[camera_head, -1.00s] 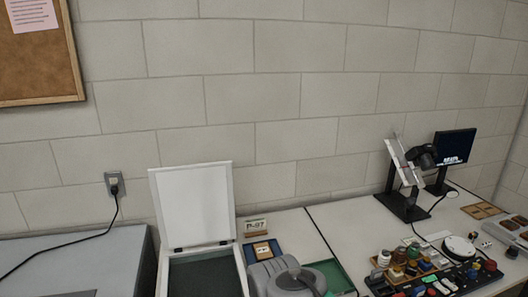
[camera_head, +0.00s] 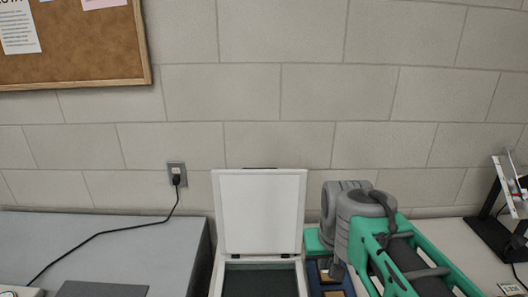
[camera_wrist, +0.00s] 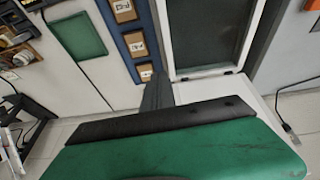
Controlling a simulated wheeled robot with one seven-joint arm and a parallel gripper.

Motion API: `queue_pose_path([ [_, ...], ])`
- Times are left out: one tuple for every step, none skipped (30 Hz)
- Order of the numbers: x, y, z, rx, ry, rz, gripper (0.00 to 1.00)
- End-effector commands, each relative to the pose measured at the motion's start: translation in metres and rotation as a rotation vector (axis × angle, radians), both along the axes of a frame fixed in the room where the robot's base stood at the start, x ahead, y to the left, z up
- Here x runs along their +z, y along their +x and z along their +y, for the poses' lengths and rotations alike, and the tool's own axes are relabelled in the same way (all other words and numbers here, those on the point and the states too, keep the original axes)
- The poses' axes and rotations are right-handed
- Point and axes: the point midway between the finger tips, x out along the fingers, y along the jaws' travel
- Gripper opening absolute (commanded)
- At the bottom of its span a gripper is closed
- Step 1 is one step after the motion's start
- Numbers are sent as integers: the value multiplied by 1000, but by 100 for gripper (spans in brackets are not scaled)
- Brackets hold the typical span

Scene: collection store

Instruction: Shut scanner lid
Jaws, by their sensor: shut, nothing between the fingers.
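The scanner (camera_head: 213,283) stands on the bench in the head view. Its white lid (camera_head: 262,212) is open and upright at the rear, near the wall. The dark bed (camera_head: 262,281) lies exposed in front of it. In the wrist view the dark bed (camera_wrist: 208,35) and pale frame show at upper right, with hinges at the near edge. My gripper (camera_wrist: 157,80) is shut and empty, its fingers together beside the scanner. In the head view it is to the right of the scanner, mostly hidden by my green and grey arm, and I see no contact with the lid.
A blue tray with brown labelled pieces (camera_wrist: 135,43) lies beside the scanner. A green mat (camera_wrist: 79,36) lies farther off. A grey cabinet (camera_head: 120,245) with a black cord stands left of the scanner. A dark stand (camera_head: 490,230) is at far right. The wall is close behind.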

Motion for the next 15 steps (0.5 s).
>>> queue_pose_path([
  [46,40,7,-1,-11,-17,0],
  [67,63,11,-6,-16,-30,0],
  [93,94,18,-10,-21,-46,0],
  [110,116,25,-14,-22,-57,0],
  [126,137,33,-17,-23,-69,0],
  [146,163,45,-21,-20,-87,0],
  [158,181,55,-24,-16,-97,0],
  [169,198,66,-25,-11,-107,0],
  [181,217,80,-27,-2,-121,0],
  [188,228,89,-29,4,-129,0],
  [193,239,99,-31,11,-137,0],
  [198,249,110,-33,20,-144,0],
  [201,256,117,-32,27,-152,0],
  [203,260,123,-32,32,-156,0],
  [205,265,129,-33,38,-161,0],
])
